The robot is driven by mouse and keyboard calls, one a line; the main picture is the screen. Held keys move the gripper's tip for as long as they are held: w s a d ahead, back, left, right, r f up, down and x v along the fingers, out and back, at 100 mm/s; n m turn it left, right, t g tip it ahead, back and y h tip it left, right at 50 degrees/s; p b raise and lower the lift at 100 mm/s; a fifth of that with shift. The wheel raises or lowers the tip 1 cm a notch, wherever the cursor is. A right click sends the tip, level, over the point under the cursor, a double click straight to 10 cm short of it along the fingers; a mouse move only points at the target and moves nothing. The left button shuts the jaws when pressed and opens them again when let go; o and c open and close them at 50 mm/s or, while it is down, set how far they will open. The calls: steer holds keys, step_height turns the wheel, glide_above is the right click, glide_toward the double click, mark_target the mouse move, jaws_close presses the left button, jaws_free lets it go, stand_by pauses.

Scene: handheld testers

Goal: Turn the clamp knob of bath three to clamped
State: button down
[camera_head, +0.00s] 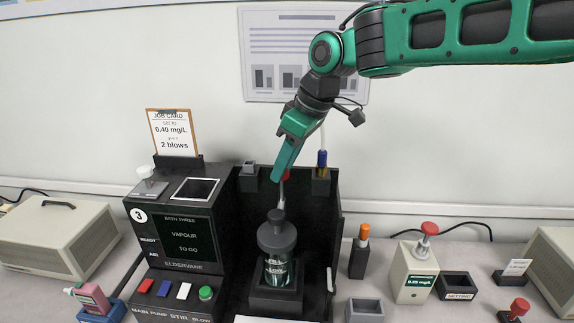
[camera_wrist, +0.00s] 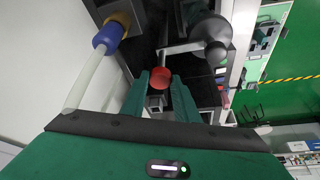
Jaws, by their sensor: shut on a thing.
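Bath three is a black unit with a screen (camera_head: 182,238) reading "VAPOUR TO GO", a "3" badge and an open black bay at its right. A red knob (camera_head: 285,176) stands in the bay, behind and above the lidded flask (camera_head: 277,268). My gripper (camera_head: 283,172) points down and is shut on this knob, its green fingers hiding much of it. In the wrist view the red knob (camera_wrist: 181,98) shows between the fingers. Any clamp marking is hidden. The flask's dark stopper (camera_wrist: 214,50) is close by at the upper right.
A blue-collared probe (camera_head: 322,162) stands at the bay's back right corner; its pale tube runs close beside my gripper. A job card (camera_head: 173,132) stands on the unit's left. A red-topped tester (camera_head: 415,270) and an orange-capped holder (camera_head: 359,252) are to the right.

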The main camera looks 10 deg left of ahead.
steer(key=shift+w+r, duration=0.2)
steer(key=c, duration=1.4)
jaws_free()
steer(key=shift+f, duration=0.1)
steer(key=shift+s, duration=0.1)
steer(key=v, duration=1)
steer(key=shift+d+r, duration=0.15)
steer(key=shift+r, duration=0.15)
